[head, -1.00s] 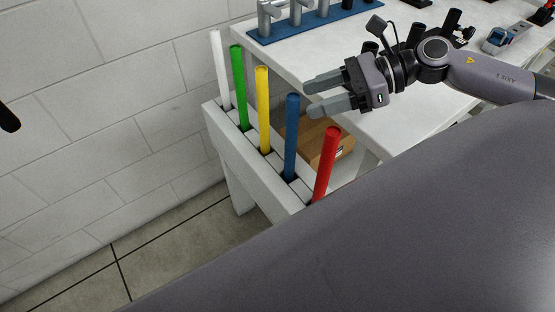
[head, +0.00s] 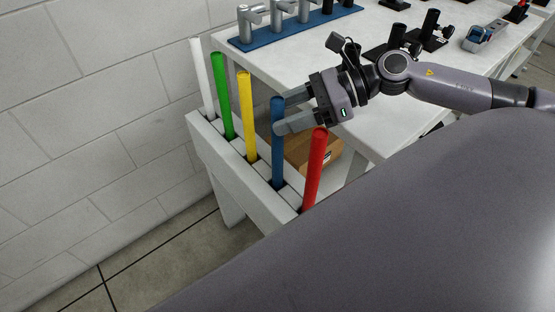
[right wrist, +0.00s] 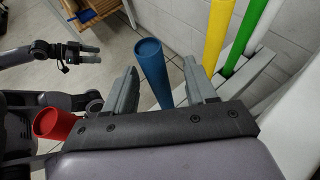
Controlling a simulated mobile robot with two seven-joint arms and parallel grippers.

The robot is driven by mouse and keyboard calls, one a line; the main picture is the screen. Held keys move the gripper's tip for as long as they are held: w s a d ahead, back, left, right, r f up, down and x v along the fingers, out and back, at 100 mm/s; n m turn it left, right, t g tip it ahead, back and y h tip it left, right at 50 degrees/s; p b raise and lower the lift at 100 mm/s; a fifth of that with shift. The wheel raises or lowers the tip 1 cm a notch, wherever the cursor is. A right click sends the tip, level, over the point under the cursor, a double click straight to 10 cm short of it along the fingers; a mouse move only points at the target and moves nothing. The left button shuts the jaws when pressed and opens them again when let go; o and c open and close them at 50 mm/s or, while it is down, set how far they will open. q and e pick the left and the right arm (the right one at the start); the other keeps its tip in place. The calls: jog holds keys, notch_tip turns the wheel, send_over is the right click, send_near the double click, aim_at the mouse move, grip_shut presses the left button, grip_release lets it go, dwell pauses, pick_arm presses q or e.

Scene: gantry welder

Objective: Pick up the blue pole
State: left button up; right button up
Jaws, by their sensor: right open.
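The blue pole (head: 278,150) stands upright in a slot of the white rack (head: 225,150), between the yellow pole (head: 247,110) and the red pole (head: 315,165). My right gripper (head: 280,114) is open at the pole's upper part, one finger on either side of it. In the right wrist view the blue pole (right wrist: 153,70) shows between the two spread fingers, with a gap to each; contact is not visible. My left gripper (right wrist: 90,54) shows small at the left of the right wrist view, its two fingers apart, away from the poles.
The green pole (head: 222,95) and white pole (head: 201,80) stand further along the rack by the wall. A white table (head: 300,62) with fixtures and a blue strip (head: 290,32) is behind. A cardboard box (head: 325,155) sits below, behind the rack.

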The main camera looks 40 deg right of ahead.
jog(key=shift+x, duration=0.85)
jog(key=shift+p+x, duration=0.3)
jog(key=shift+x, duration=0.8)
jog(key=shift+s+a+f, duration=0.1)
jog(key=shift+s, duration=0.1)
jog(key=shift+c, duration=0.3)
grip_shut()
